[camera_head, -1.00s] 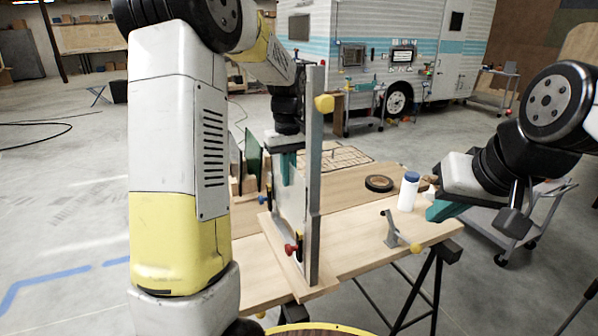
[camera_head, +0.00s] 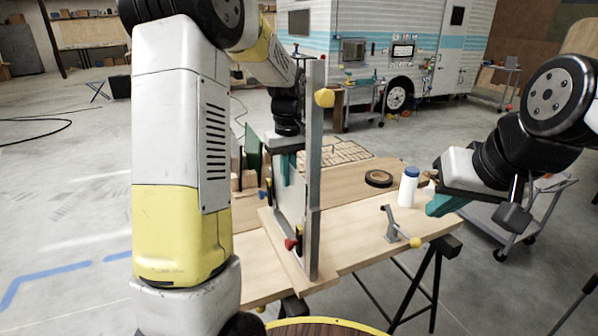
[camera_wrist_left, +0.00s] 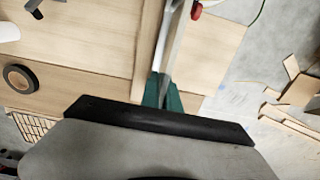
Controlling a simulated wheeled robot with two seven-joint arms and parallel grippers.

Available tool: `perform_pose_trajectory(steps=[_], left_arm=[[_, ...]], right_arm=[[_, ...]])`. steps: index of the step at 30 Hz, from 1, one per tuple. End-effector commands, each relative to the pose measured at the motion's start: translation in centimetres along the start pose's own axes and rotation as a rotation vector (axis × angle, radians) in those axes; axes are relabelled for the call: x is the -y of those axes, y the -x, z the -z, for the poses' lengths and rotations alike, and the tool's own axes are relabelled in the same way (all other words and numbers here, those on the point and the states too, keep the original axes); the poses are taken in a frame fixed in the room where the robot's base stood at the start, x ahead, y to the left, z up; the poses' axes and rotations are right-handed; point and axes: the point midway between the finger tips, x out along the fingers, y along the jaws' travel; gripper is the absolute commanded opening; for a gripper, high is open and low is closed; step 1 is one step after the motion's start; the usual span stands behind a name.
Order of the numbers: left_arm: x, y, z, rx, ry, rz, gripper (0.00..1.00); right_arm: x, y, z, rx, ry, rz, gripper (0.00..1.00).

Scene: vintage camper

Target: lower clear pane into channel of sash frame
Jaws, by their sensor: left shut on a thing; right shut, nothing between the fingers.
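The sash frame (camera_head: 313,175) stands upright on a wooden board on the workbench, seen nearly edge-on in the head view. The clear pane (camera_head: 290,198) is a pale, thin sheet beside its upright. My left gripper (camera_head: 287,172) is shut on the pane's upper part. In the left wrist view its teal fingers (camera_wrist_left: 163,95) close on the thin pane edge (camera_wrist_left: 166,55). Whether the pane's lower edge sits in the channel is hidden. My right gripper (camera_head: 440,203) is shut and empty, right of the frame near the white bottle.
On the bench (camera_head: 355,240) are a white bottle with a blue cap (camera_head: 409,186), a tape roll (camera_head: 379,178) and a grey clamp-like bracket (camera_head: 394,226). A cart (camera_head: 525,220) stands at right.

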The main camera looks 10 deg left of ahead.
Motion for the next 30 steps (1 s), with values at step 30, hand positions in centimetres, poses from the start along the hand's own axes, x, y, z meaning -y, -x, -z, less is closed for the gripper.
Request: perform_pose_trajectory(steps=[30], left_arm=[[-0.01,-0.76,0.04,0.0,0.0,0.0,0.0]], right_arm=[[0.0,0.0,0.0,0.0,0.0,0.0,0.0]])
